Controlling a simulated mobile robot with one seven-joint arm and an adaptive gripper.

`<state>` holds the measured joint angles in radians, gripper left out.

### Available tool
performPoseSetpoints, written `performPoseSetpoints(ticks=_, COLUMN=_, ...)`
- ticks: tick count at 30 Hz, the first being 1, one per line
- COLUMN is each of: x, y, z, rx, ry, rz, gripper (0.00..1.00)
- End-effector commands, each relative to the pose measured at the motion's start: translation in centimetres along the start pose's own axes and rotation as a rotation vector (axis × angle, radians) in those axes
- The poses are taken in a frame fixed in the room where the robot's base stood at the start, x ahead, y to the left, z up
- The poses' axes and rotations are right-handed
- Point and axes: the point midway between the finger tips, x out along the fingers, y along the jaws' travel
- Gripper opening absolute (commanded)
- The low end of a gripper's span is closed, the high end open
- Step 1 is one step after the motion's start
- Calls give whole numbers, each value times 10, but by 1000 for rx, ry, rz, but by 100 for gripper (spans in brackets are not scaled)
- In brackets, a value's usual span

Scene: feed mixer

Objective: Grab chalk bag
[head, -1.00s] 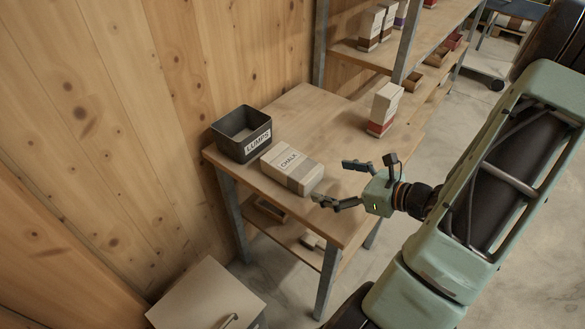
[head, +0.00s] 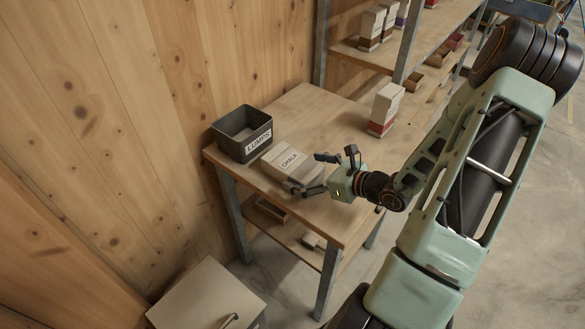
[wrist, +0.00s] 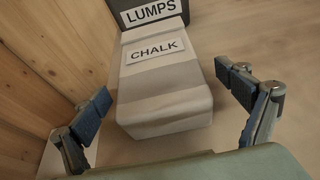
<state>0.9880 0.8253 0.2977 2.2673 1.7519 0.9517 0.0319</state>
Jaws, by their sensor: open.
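The chalk bag (head: 289,162) is a pale block-shaped bag with a grey band and a CHALK label. It lies on the wooden table in the head view, against or very near the LUMPS bin. In the wrist view the chalk bag (wrist: 165,85) lies ahead, between my two fingers. My gripper (head: 312,173) is open at the bag's near right end, one finger on each side in the picture. In the wrist view my gripper (wrist: 168,95) has clear gaps between its fingers and the bag's sides. In the head view the fingers partly cover the bag's near end.
A dark LUMPS bin (head: 242,137) stands behind the bag at the table's left edge. A red and white carton (head: 385,110) stands farther back on the table (head: 310,110). Shelves with more boxes are beyond. A wooden wall is at the left.

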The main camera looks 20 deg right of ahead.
Motion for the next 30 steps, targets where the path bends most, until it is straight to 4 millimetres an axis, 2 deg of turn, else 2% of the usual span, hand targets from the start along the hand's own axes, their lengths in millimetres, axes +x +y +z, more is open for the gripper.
performPoseSetpoints(ticks=2, x=0, y=0, z=0, rx=0, ry=0, rz=0, gripper=91)
performPoseSetpoints(ticks=20, x=-1, y=0, z=0, rx=0, ry=0, rz=0, gripper=24)
performPoseSetpoints(ticks=30, x=-1, y=0, z=4, rx=-2, ry=-4, rz=0, gripper=23)
